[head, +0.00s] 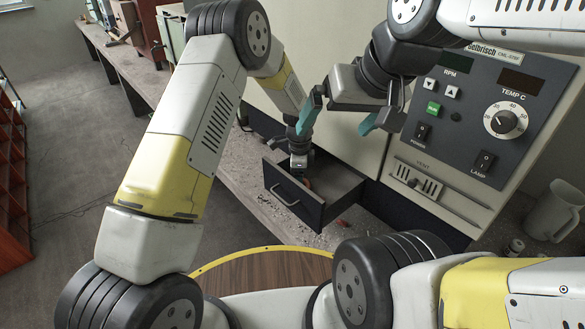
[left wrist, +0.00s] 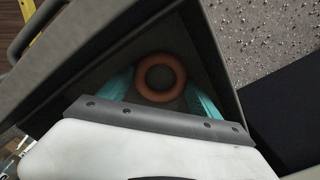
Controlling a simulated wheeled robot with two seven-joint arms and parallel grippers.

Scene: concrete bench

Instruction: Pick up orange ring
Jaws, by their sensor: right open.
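The orange ring (left wrist: 142,82) lies flat in the dark drawer (left wrist: 245,45) in the left wrist view. In the head view the open drawer (head: 312,212) shows, and only a small bit of orange is seen inside, mostly hidden by my left gripper. My left gripper (left wrist: 160,85) has its teal fingers spread on either side of the ring; whether they touch it I cannot tell. In the head view my left gripper (head: 299,160) reaches down into the drawer. My right gripper (head: 343,118) is open and empty, above and to the right of the drawer.
The drawer sticks out below a large cabinet with a control panel (head: 470,105). A clear jug (head: 553,212) stands at the right. A round wooden top with a yellow rim (head: 265,268) is in front. Grey speckled bench surface lies around the drawer.

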